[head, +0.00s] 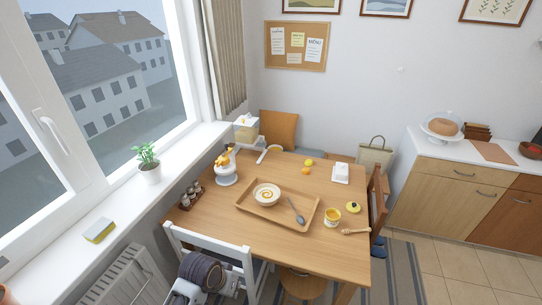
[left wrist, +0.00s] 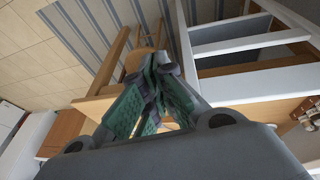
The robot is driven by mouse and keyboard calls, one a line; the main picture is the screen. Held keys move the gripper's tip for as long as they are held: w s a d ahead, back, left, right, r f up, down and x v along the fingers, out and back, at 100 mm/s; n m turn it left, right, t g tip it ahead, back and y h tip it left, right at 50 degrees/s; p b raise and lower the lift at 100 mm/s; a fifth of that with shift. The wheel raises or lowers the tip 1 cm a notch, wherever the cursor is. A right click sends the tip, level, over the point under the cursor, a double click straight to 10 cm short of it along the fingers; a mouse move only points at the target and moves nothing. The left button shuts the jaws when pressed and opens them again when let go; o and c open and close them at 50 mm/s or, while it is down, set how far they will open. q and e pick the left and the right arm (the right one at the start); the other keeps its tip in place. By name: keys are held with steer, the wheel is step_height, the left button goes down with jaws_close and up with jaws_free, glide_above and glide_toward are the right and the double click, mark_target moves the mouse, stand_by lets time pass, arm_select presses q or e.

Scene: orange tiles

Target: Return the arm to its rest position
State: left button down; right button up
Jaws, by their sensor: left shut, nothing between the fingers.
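My left gripper (left wrist: 152,82) shows in the left wrist view with its green-padded fingers together and nothing between them. It points down past the wooden table's edge toward the striped rug and tiled floor. In the head view, my left arm (head: 203,268) is folded low at the bottom, in front of the white chair (head: 190,237). The fingertips are hard to make out there. My right gripper is in neither view.
The windowsill (head: 60,268) and radiator (head: 130,275) lie left. Floor at right is clear.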

arm_select(q)
steer(key=shift+s+a+r+n+y, duration=0.85)
steer(key=shift+s+a+r, duration=1.55)
steer(key=shift+s+a, duration=2.1)
step_height(320, 180, down, 35)
steer(key=s+a+b, duration=0.1)
steer(key=a+b, duration=0.1)
steer(key=s+a+f+g+b, duration=0.1)
steer(key=s+a+f, duration=0.1)
steer(key=s+f, duration=0.9)
steer(key=s+a+f+b, duration=0.1)
steer(key=s+f, duration=1)
steer(key=shift+s+a+m+g+y, duration=0.2)
steer(key=shift+a+m+g+y, duration=0.15)
steer(key=shift+m+g, duration=0.1)
